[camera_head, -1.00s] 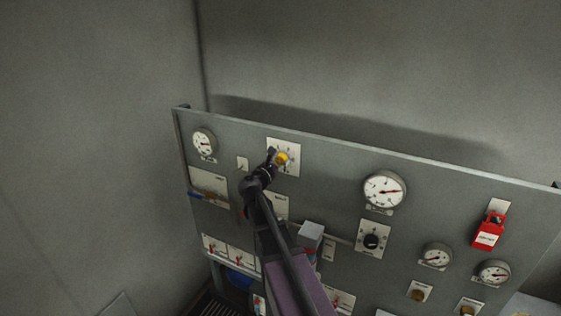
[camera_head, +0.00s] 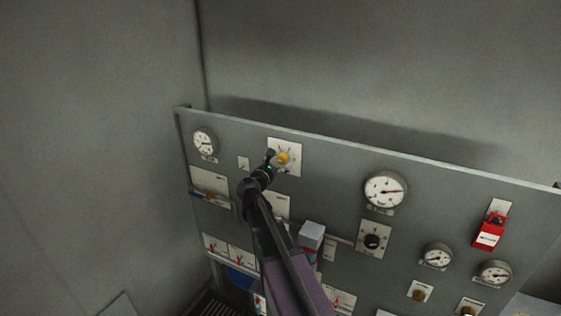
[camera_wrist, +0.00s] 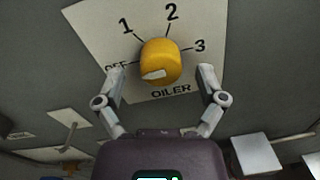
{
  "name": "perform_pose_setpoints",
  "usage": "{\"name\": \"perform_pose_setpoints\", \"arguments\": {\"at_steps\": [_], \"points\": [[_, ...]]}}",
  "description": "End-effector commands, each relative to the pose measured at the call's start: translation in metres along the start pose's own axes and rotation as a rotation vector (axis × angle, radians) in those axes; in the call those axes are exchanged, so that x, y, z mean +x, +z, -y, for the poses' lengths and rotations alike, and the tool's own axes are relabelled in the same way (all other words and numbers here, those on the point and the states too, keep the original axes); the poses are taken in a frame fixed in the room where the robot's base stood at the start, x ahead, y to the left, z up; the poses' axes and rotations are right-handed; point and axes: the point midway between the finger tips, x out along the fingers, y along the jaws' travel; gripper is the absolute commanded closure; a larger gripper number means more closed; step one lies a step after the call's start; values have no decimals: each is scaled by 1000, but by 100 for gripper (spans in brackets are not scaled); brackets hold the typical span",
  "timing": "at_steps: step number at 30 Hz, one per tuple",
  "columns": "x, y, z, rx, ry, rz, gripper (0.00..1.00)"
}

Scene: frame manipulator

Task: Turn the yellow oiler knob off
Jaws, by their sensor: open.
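The yellow oiler knob (camera_wrist: 160,58) sits on a white plate (camera_wrist: 105,22) marked OFF, 1, 2, 3 and OILER in the wrist view. In the head view the yellow knob (camera_head: 283,158) is near the panel's upper left. My gripper (camera_wrist: 162,75) is open, with one finger left of the knob and one right of it, both apart from it. The left finger covers part of the OFF label. My gripper (camera_head: 275,160) also shows beside the knob in the head view.
The grey panel (camera_head: 330,180) carries gauges such as the large one (camera_head: 385,189), a black knob (camera_head: 372,241) and a red lockout tag (camera_head: 489,232). A grey box (camera_head: 311,235) juts out right of my arm. The wall area above the panel is clear.

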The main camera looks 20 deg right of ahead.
Motion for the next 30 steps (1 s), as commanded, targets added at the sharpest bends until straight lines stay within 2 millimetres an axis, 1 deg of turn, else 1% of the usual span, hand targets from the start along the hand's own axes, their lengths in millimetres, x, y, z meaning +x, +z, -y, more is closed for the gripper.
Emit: {"name": "perform_pose_setpoints", "arguments": {"at_steps": [12, 18, 24, 30], "points": [[-64, 0, 1, 0, 4, -1, 10], [-91, 0, 0, -1, 4, -1, 10], [-104, 0, 0, -1, 2, 0, 10], [-108, 0, -1, -1, 2, 0, 10]]}}
